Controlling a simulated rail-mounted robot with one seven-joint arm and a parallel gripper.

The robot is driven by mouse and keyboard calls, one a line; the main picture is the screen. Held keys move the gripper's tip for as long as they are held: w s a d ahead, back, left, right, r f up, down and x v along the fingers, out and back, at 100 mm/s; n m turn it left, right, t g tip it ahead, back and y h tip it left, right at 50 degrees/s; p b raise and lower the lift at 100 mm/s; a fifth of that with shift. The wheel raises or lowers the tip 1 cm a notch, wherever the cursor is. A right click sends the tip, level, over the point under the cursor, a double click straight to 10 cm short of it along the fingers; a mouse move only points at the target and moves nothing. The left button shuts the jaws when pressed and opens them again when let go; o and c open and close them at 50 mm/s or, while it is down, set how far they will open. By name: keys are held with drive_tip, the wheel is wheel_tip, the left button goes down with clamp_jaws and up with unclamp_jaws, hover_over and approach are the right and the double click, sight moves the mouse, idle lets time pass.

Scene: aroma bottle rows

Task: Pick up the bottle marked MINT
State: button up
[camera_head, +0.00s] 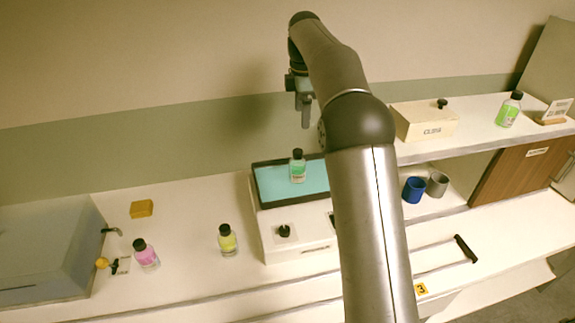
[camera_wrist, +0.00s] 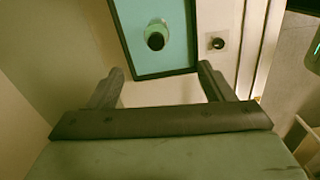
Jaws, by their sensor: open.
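A dark-capped bottle with a green label (camera_head: 298,171) stands upright on the teal pad of a white box-like unit. In the wrist view it shows from above as a black cap over a green body (camera_wrist: 156,36), beyond my fingertips. Another bottle, with bright green contents (camera_head: 508,112), stands on the raised shelf at right. A yellow bottle (camera_head: 227,241) and a pink bottle (camera_head: 146,256) stand on the counter. Their lettering is too small to read. My gripper (camera_wrist: 159,72) is open and empty; in the head view it (camera_head: 305,120) hangs above the teal pad, apart from the bottle.
The teal pad (camera_head: 268,187) has a dark rim and a knob (camera_head: 284,231) in front. A cream box (camera_head: 425,120), blue cup (camera_head: 414,189) and grey cup (camera_head: 437,184) stand at right.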

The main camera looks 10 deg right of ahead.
drive_tip(key=w, duration=0.1)
drive_tip(key=n, duration=0.1)
approach(298, 159)
drive_tip(key=f, duration=0.2)
drive_tip(key=w+f, duration=0.1)
drive_tip(key=f, duration=0.1)
drive_tip(key=w+f, duration=0.1)
drive_tip(key=f, duration=0.1)
drive_tip(key=shift+d+p, duration=0.25)
drive_tip(key=shift+p, duration=0.05)
drive_tip(key=shift+s+a+f+p, duration=0.1)
drive_tip(key=shift+f+p, duration=0.35)
drive_tip(key=shift+f, duration=0.95)
drive_tip(key=shift+s+a+f+p, duration=0.1)
drive_tip(key=shift+f+p, duration=0.3)
drive_tip(key=shift+f, duration=0.95)
drive_tip(key=c, duration=1.3)
drive_tip(key=shift+r, duration=0.1)
